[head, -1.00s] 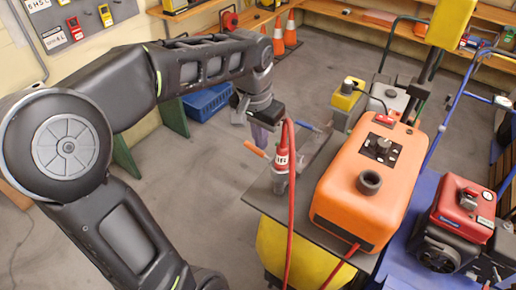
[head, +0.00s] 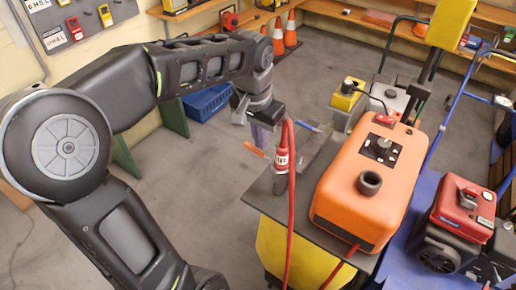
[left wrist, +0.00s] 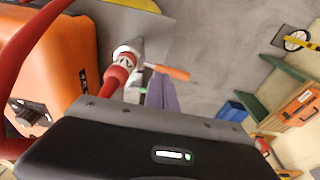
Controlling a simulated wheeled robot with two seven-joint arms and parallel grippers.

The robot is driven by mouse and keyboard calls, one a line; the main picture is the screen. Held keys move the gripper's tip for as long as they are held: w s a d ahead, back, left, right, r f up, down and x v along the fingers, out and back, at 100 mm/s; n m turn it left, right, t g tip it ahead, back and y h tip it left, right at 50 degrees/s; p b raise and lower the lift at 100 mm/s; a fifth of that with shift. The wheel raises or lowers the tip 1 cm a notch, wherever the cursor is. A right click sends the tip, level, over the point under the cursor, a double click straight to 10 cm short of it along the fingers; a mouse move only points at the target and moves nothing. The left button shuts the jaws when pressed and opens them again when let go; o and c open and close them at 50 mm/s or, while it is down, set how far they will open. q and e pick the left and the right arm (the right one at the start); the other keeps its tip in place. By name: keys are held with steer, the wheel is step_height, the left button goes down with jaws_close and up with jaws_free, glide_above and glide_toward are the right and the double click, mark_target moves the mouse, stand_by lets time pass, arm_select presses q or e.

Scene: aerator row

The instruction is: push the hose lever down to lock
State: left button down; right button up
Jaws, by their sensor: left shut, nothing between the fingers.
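The hose coupling (head: 282,158) is red with a white label and sits on the end of a red hose (head: 291,215), at the left side of the orange machine. A lever with an orange handle (head: 254,149) sticks out to the left beside it, roughly level. In the left wrist view the coupling (left wrist: 118,72) and the orange handle (left wrist: 170,72) show near the middle. My left gripper (head: 262,138) is shut and empty, pointing down close behind the lever. Its purple-grey fingers (left wrist: 160,92) show beside the handle; I cannot tell whether they touch it. My right gripper is out of view.
The orange machine (head: 338,205) stands right of the coupling on a dark plate (head: 262,193). A blue-handled part (head: 307,126) lies behind the coupling. A red engine (head: 465,207) stands further right. A blue crate (head: 207,102) and cones (head: 290,30) stand behind. Floor at left is clear.

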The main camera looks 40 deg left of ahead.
mark_target(260, 153)
arm_select(q)
steer(key=shift+f, duration=0.15)
stand_by(0.3)
steer(key=shift+f+b, duration=2.35)
steer(key=shift+f, duration=0.5)
steer(key=r+p, duration=0.3)
steer(key=a+r+p, duration=0.1)
steer(key=r+p, duration=0.2)
steer(key=r, duration=0.1)
steer(key=a+r+p, duration=0.1)
steer(key=r+p, duration=0.2)
steer(key=r, duration=0.1)
steer(key=shift+r, duration=0.2)
steer(key=shift+f, duration=0.1)
